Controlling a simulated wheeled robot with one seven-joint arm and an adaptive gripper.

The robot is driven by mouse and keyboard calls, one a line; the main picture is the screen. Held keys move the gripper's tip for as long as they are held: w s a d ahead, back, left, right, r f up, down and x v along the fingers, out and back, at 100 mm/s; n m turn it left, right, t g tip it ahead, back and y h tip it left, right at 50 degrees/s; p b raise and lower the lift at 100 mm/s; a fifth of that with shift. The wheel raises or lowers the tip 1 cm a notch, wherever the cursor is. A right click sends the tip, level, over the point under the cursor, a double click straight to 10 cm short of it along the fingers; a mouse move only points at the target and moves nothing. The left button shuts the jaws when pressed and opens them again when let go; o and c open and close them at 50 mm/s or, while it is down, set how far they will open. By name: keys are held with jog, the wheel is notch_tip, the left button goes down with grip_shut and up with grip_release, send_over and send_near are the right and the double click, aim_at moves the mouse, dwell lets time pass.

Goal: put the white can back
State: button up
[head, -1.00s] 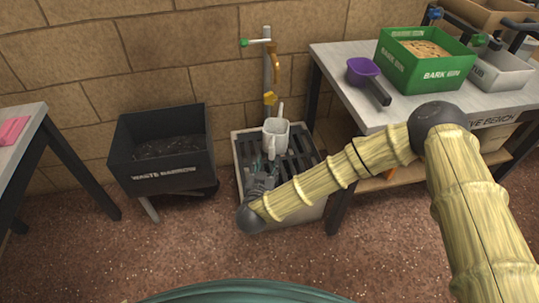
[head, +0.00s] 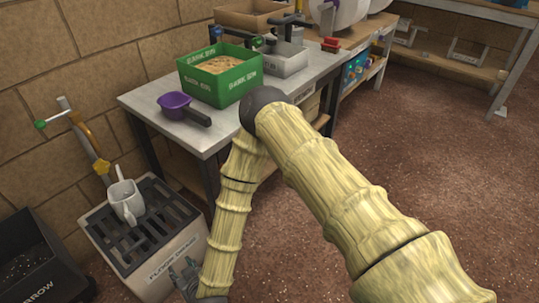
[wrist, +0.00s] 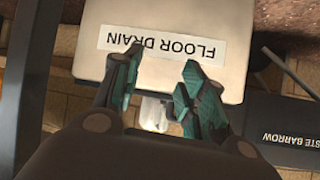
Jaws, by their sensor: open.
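The white can (head: 126,201) stands on the dark grate of the floor drain (head: 172,258), with its spout pointing up. My gripper (head: 186,275) is low in front of the drain's labelled front side, apart from the can. In the wrist view my gripper (wrist: 160,72) is open, with nothing between its teal-padded fingers. Behind the fingers, part of a white object (wrist: 154,112), likely the can, shows; the rest is hidden. The FLOOR DRAIN label (wrist: 160,42) appears upside down there.
A tap pipe (head: 88,140) rises behind the can. A bench (head: 150,103) on the right of the drain bears a purple scoop (head: 175,106), a green bark bin (head: 222,88) and a grey tub (head: 284,62). The waste barrow (head: 38,270) stands left. Open floor lies right.

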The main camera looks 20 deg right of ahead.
jog(key=s+d+f+m+g+h, duration=0.1)
jog(key=s+d+f+g, duration=0.3)
jog(key=d, duration=0.5)
jog(key=s+d+f+g+h, duration=0.1)
jog(key=s+d+f, duration=0.2)
jog(key=s+d, duration=0.4)
jog(key=s+d+r+m+g+h, duration=0.1)
jog(key=s+d+g, duration=0.1)
jog(key=s+d, duration=0.4)
jog(key=s+d+r+m+g+h, duration=0.1)
jog(key=s+d+m+g, duration=0.1)
jog(key=s+d, duration=0.5)
jog(key=d+g, duration=0.1)
jog(key=d, duration=0.5)
jog(key=shift+d+h, duration=0.2)
jog(key=shift+h, duration=0.2)
jog(key=shift+c, duration=0.7)
jog(key=shift+a, duration=0.15)
